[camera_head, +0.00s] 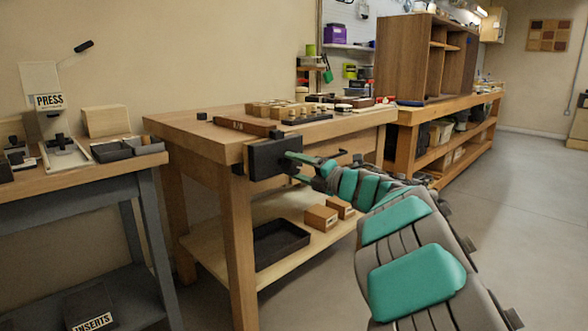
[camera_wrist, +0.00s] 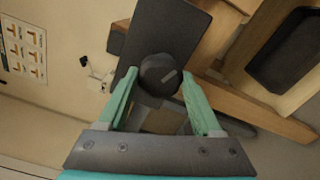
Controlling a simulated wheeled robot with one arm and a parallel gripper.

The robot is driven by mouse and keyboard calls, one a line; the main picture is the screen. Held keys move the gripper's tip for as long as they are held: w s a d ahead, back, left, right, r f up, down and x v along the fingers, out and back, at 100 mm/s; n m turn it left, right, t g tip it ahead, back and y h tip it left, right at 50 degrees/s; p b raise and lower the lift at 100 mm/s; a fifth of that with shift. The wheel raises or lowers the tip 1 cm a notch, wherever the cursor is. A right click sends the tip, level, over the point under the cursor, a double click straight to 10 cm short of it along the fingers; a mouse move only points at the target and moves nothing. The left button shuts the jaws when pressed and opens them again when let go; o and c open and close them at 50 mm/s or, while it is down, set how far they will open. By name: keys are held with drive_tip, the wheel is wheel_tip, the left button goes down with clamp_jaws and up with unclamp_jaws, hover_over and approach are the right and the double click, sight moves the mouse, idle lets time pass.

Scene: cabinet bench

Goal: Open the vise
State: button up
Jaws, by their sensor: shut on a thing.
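The vise (camera_head: 268,158) is a black block on the front corner of the wooden workbench, and its dark face plate (camera_wrist: 170,30) fills the upper middle of the wrist view. A round dark screw hub with a bar, the vise handle (camera_wrist: 160,76), stands out from the plate. My gripper (camera_head: 296,166) reaches the vise from the right. In the wrist view, my gripper's (camera_wrist: 160,90) teal fingers lie on either side of the hub and are shut on the handle. Part of the bar runs down between the fingers. The vise's jaw gap is hidden from both views.
The workbench (camera_head: 210,133) carries wooden blocks (camera_head: 272,108) and small tools. Its lower shelf holds a black tray (camera_head: 281,244) and wooden boxes (camera_head: 320,218). A grey table (camera_head: 60,184) with a press (camera_head: 62,150) stands left. Open floor (camera_head: 520,200) lies right.

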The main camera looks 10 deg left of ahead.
drive_tip(key=shift+d+f+n+b, duration=0.15)
drive_tip(key=shift+n+b, duration=1.15)
drive_tip(key=shift+b, duration=0.75)
drive_tip(key=shift+n, duration=0.3)
drive_tip(key=shift+n+b, duration=0.9)
drive_tip(key=shift+b, duration=0.75)
drive_tip(key=shift+n+b, duration=0.3)
drive_tip(key=shift+b, duration=0.1)
drive_tip(key=shift+n, duration=0.4)
drive_tip(key=shift+s+n, duration=0.1)
drive_tip(key=shift+n, duration=1.7)
